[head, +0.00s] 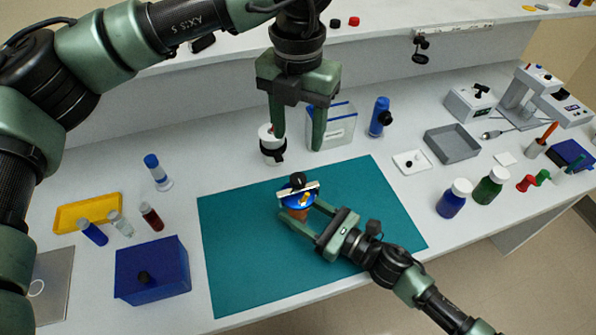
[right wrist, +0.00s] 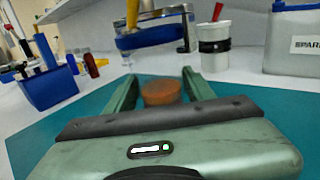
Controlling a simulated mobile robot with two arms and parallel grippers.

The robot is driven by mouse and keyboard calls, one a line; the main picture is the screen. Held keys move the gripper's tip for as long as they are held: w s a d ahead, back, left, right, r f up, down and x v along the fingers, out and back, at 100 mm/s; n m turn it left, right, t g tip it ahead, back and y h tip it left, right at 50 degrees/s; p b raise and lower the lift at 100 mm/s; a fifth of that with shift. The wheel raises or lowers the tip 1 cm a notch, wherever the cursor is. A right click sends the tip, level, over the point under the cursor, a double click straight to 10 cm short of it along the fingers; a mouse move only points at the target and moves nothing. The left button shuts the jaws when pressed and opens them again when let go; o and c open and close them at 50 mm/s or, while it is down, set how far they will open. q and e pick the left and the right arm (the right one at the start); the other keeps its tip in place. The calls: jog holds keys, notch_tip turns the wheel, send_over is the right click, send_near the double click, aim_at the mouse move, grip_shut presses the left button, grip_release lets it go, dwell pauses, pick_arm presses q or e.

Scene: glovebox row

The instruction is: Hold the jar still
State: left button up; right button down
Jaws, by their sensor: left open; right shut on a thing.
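The jar (head: 297,214) has an orange-brown body and stands on the teal mat (head: 235,270). A wide blue top (head: 289,200) sits over it, with a pale metal bar across it and something yellow on it. My right gripper (head: 303,210) is shut on the jar body, which shows between its fingers in the right wrist view (right wrist: 160,92); the blue top (right wrist: 150,40) is above the fingers there. My left gripper (head: 298,141) is open and empty, pointing down behind the jar and apart from it. The jar's lower part is partly hidden by the right fingers.
A blue box (head: 150,270) and a yellow tray (head: 72,212) are at left. Bottles (head: 452,203) stand right of the mat. The mat's front is clear.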

aim_at(298, 178)
pick_arm(q)
notch_tip(298, 178, down, 12)
jog(key=shift+r, duration=0.2)
grip_shut()
